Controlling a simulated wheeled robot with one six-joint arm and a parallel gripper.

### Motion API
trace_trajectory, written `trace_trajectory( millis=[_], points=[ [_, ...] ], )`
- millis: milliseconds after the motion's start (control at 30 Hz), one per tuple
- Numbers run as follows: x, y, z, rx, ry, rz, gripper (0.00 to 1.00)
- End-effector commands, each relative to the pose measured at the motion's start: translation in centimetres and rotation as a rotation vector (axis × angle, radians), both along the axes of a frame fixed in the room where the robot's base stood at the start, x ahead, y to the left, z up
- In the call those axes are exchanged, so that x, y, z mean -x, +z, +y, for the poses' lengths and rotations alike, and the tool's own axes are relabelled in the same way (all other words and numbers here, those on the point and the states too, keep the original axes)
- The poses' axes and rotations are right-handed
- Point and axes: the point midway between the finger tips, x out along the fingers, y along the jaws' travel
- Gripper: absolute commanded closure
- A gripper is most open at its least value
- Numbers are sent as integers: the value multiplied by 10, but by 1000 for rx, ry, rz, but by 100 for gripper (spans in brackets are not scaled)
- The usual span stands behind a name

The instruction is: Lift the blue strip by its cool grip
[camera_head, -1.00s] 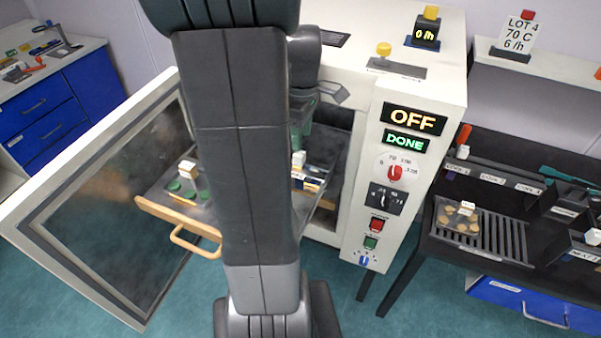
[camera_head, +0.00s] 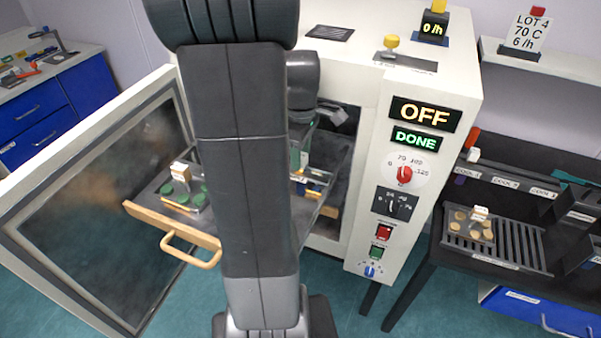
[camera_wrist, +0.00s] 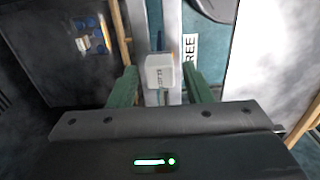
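In the wrist view a white block (camera_wrist: 160,71) with small dark lettering sits between the two green fingers of my gripper (camera_wrist: 160,85). The gripper is open, with a narrow gap on each side of the block. In the head view my gripper (camera_head: 300,155) is inside the open oven, above the pulled-out tray, and my arm hides much of it. A blue and yellow piece (camera_head: 312,189) shows on the tray below the fingers. I cannot tell how the block joins the blue strip.
The oven door (camera_head: 100,205) stands open at left. The tray has a wooden front with a handle (camera_head: 190,250) and carries green discs (camera_head: 182,190) with a white grip. Panels read OFF and DONE (camera_head: 416,138). A slotted cooling rack (camera_head: 515,245) stands at right.

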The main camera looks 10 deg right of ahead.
Motion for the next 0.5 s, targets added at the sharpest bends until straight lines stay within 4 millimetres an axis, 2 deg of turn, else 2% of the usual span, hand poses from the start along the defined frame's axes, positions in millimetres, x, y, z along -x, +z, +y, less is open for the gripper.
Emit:
trace_trajectory(
  millis=[33, 200, 367, 500],
  points=[
    [0, 0, 0, 0, 0, 0, 64],
    [0, 0, 0, 0, 0, 0, 96],
    [0, 3, 0, 0, 0, 0, 96],
    [0, 13, 0, 1, 0, -1, 96]
  ],
)
